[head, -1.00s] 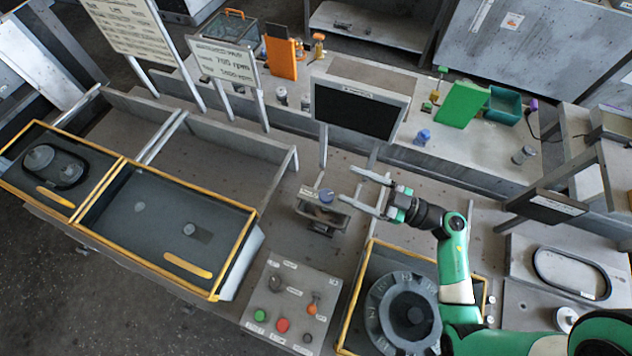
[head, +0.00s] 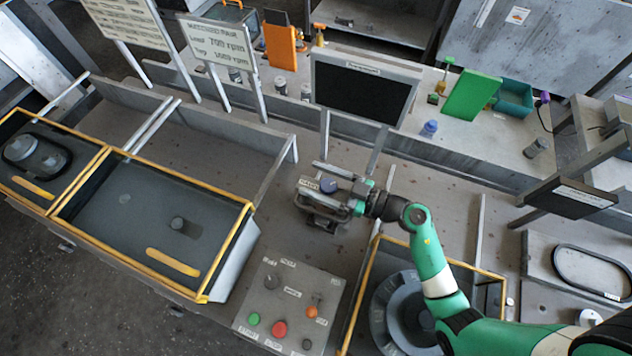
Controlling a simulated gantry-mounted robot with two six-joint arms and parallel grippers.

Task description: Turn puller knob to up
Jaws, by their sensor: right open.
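A small grey device (head: 318,224) with a round blue knob (head: 328,186) on top stands near the middle of the bench; I take this as the puller knob. A small label plate lies at the knob's left. My right gripper (head: 314,185) is open, and its two fingers reach left over the device, one on each side of the blue knob. I cannot tell whether either finger touches the knob. The fingers and wrist hide part of the device. My left gripper is not in view.
A control panel (head: 254,295) with buttons and knobs stands in front. A yellow-edged bin with a ringed housing (head: 388,308) lies below my right arm. A black screen (head: 360,96) stands behind the device. Yellow-edged trays (head: 150,262) are at left.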

